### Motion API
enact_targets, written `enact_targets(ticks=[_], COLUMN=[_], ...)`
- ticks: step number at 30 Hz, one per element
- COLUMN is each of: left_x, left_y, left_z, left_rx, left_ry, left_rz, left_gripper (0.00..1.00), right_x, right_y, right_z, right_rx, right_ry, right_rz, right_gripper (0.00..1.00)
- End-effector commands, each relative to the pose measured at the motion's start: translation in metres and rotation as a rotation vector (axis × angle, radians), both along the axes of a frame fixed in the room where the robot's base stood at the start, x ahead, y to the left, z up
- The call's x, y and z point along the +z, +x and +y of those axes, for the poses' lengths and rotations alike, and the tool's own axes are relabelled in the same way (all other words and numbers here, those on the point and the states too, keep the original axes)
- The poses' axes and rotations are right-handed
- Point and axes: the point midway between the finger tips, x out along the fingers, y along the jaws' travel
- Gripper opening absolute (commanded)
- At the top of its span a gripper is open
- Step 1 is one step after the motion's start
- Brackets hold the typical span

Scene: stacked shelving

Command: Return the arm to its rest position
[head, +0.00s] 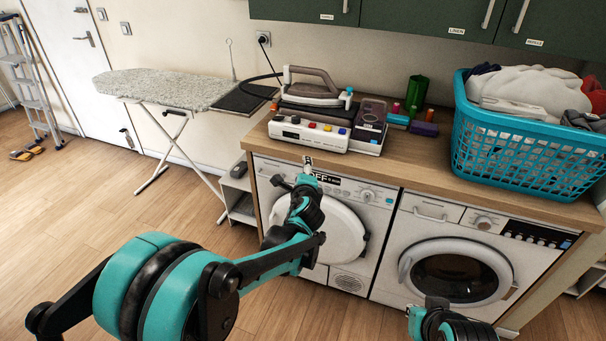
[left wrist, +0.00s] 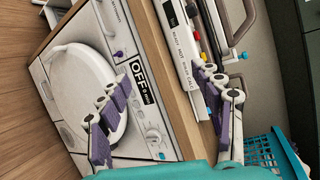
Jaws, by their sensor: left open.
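My left arm reaches in from the left of the head view, and its gripper (head: 309,168) is up by the counter's front edge, in front of the left white machine's (head: 352,198) control panel. In the left wrist view my left gripper (left wrist: 160,92) is open, its purple-padded fingers spread wide with nothing between them. I cannot tell whether a finger touches anything. Part of my right arm shows at the bottom right of the head view; its gripper is not seen.
The wooden counter (head: 425,165) bears a steam iron (head: 312,90) on its white base, green and purple items, and a blue laundry basket (head: 510,148). A second white machine (head: 462,265) stands right. An ironing board (head: 160,85) is behind left.

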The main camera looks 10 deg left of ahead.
Motion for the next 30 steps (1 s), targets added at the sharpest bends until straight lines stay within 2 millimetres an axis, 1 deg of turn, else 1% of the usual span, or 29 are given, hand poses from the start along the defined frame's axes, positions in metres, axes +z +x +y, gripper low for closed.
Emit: enact_targets(ticks=[10, 12, 14, 17, 18, 20, 21, 22, 23, 24, 26, 27, 29, 30], left_x=[0.001, 0.004, 0.008, 0.015, 0.018, 0.019, 0.018, 0.017, 0.016, 0.013, 0.007, 0.002, -0.006, -0.012], left_y=[-0.001, -0.007, -0.018, -0.051, -0.068, -0.097, -0.117, -0.132, -0.147, -0.167, -0.198, -0.219, -0.249, -0.267], left_z=[0.001, 0.006, 0.014, 0.034, 0.043, 0.055, 0.061, 0.066, 0.069, 0.073, 0.077, 0.078, 0.078, 0.077], left_rx=[0.003, 0.019, 0.05, 0.137, 0.182, 0.255, 0.306, 0.344, 0.382, 0.434, 0.512, 0.566, 0.643, 0.695], left_ry=[-0.005, -0.036, -0.093, -0.254, -0.334, -0.464, -0.552, -0.615, -0.679, -0.764, -0.887, -0.968, -1.086, -1.159], left_rz=[0.001, 0.007, 0.016, 0.045, 0.059, 0.082, 0.096, 0.108, 0.119, 0.134, 0.156, 0.17, 0.193, 0.207], left_gripper=[0.66, 0.66, 0.66, 0.66, 0.66, 0.66, 0.66, 0.66, 0.66, 0.66, 0.66, 0.66, 0.66, 0.66], right_x=[0.0, 0.0, 0.0, 0.0, 0.0, 0.0, 0.0, 0.0, 0.0, 0.0, 0.0, 0.0, 0.0, 0.0], right_y=[0.0, 0.0, 0.0, 0.0, 0.0, 0.0, 0.0, 0.0, 0.0, 0.0, 0.0, 0.0, 0.0, 0.0], right_z=[0.0, 0.0, 0.0, 0.0, 0.0, 0.0, 0.0, 0.0, 0.0, 0.0, 0.0, 0.0, 0.0, 0.0], right_rx=[0.0, 0.0, 0.0, 0.0, 0.0, 0.0, 0.0, 0.0, 0.0, 0.0, 0.0, 0.0, 0.0, 0.0], right_ry=[0.0, 0.0, 0.0, 0.0, 0.0, 0.0, 0.0, 0.0, 0.0, 0.0, 0.0, 0.0, 0.0, 0.0], right_rz=[0.0, 0.0, 0.0, 0.0, 0.0, 0.0, 0.0, 0.0, 0.0, 0.0, 0.0, 0.0, 0.0, 0.0], right_gripper=[0.0, 0.0, 0.0, 0.0, 0.0, 0.0, 0.0, 0.0, 0.0, 0.0, 0.0, 0.0, 0.0, 0.0])
